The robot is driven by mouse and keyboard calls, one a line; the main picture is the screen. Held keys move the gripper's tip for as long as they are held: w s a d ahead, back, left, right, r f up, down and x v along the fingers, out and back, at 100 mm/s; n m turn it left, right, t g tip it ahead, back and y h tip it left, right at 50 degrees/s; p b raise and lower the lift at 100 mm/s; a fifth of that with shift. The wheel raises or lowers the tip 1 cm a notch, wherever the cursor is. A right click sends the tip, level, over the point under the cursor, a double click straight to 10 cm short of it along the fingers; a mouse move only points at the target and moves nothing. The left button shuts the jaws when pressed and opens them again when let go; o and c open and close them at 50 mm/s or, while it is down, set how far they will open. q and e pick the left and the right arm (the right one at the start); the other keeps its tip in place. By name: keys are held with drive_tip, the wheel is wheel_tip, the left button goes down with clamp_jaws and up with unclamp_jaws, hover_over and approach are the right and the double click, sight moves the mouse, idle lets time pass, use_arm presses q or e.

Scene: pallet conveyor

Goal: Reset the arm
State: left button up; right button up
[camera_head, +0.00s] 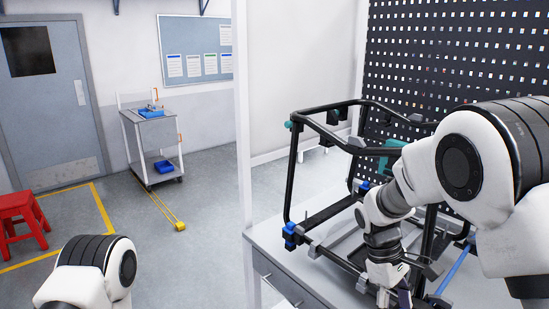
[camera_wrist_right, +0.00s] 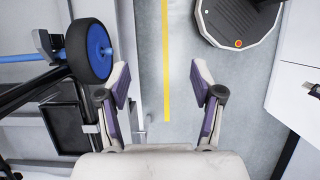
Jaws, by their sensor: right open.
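My right arm (camera_head: 462,165) reaches in from the right in the head view, its forearm hanging down in front of a black tubular frame (camera_head: 292,170) on a grey workbench. My right gripper (camera_wrist_right: 160,88) is open and empty in the right wrist view, its two purple-padded fingers spread apart over the floor. In the head view the right fingertips are cut off at the bottom edge. Only a white and black joint of my left arm (camera_head: 95,270) shows at lower left; its gripper is out of view.
The grey workbench (camera_head: 262,246) stands under the frame, close to my right arm. A black perforated panel (camera_head: 455,60) rises behind. A grey cart (camera_head: 152,140) with blue bins and a red stool (camera_head: 22,215) stand farther left.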

drive_tip(key=s+f+m+g+y+b, duration=0.25)
drive_tip(key=s+f+m, duration=0.25)
drive_tip(key=s+f, duration=2.6)
use_arm(q)
wheel_tip(320, 180, down, 3)
drive_tip(key=shift+r, duration=0.1)
use_arm(e)
drive_tip(key=w+d+m+t, duration=0.1)
drive_tip(key=w+m+t, duration=0.2)
drive_tip(key=w+t, duration=0.3)
drive_tip(key=shift+w+f+m, duration=0.15)
drive_tip(key=shift+f+m, duration=0.15)
drive_tip(key=shift+f, duration=0.1)
use_arm(q)
drive_tip(key=shift+s, duration=0.1)
